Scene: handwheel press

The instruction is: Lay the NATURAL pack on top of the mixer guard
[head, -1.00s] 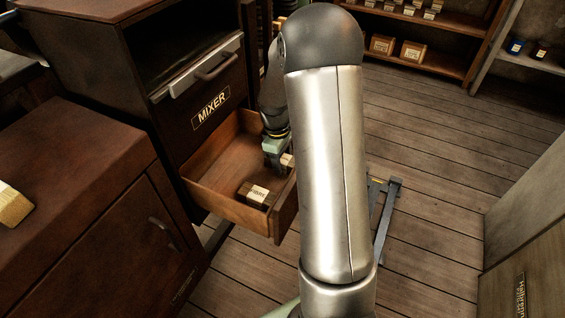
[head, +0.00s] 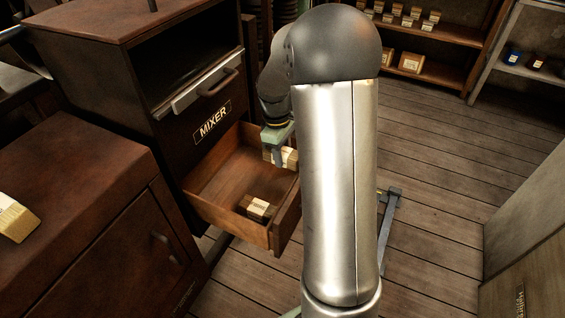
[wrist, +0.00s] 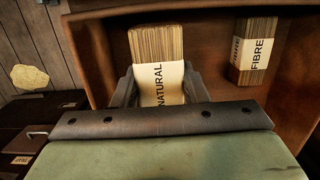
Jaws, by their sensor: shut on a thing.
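The NATURAL pack (wrist: 157,45), a bundle of tan sticks with a cream label, is between the fingers of my gripper (wrist: 160,92) in the wrist view. In the head view the pack (head: 289,157) shows partly, at the right side of the open drawer, just left of my arm. My gripper (head: 279,154) is shut on it, at about the height of the drawer's rim. The mixer cabinet (head: 165,125) stands behind the drawer, with a MIXER label. A metal-edged panel (head: 190,92) with a handle is above the label; I cannot tell whether this is the mixer guard.
The wooden drawer (head: 225,225) is pulled out and holds a FIBRE pack (head: 258,208), which also shows in the wrist view (wrist: 255,52). A brown cabinet (head: 90,220) is at the left, with a light block (head: 15,218) on top. Shelves (head: 430,60) stand at the back right.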

